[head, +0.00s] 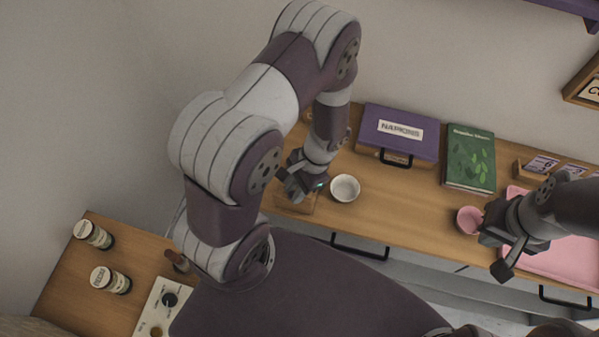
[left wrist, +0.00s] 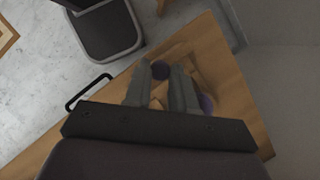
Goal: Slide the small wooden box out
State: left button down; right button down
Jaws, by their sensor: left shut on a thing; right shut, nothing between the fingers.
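The small wooden box (head: 297,205) sits on the wooden counter, left of a white bowl (head: 345,188). My left gripper (head: 302,188) is down at the box and shut on it. The gripper and wrist hide part of the box from above. In the left wrist view my left gripper's fingers (left wrist: 163,75) reach to the box (left wrist: 195,78), which is mostly hidden. My right gripper (head: 490,234) is shut and empty beside a pink cup (head: 468,221), at the right.
A purple napkin box (head: 400,132) and a green book (head: 469,158) stand along the wall. A pink tray (head: 560,262) lies at the right. Two jars (head: 94,235) stand on the left counter. Drawer handles (head: 360,249) stick out at the front edge.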

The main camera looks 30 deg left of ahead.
pick_arm(q)
jog(key=shift+s, duration=0.2)
jog(key=c, duration=0.9)
grip_release()
jog(key=shift+c, duration=0.2)
jog(key=shift+d, duration=0.1)
jog(key=b+v, duration=0.2)
jog(key=v, duration=1)
jog(key=shift+r, duration=0.3)
jog(key=shift+w+d, duration=0.1)
jog(key=shift+w, duration=0.05)
jog(key=shift+s+a+r+n+t+h+b, duration=0.1)
jog(key=shift+s+r+n+t+h+b, duration=0.25)
jog(key=shift+n+t, duration=0.6)
jog(key=shift+s+a+r+n+t+h+b, duration=0.25)
jog(key=shift+n+t+h+b, duration=0.2)
jog(key=shift+n+t+b, duration=0.5)
jog(key=shift+s+r+n+t+h+b, duration=0.35)
jog(key=shift+n+t, duration=0.35)
jog(key=shift+n, duration=0.5)
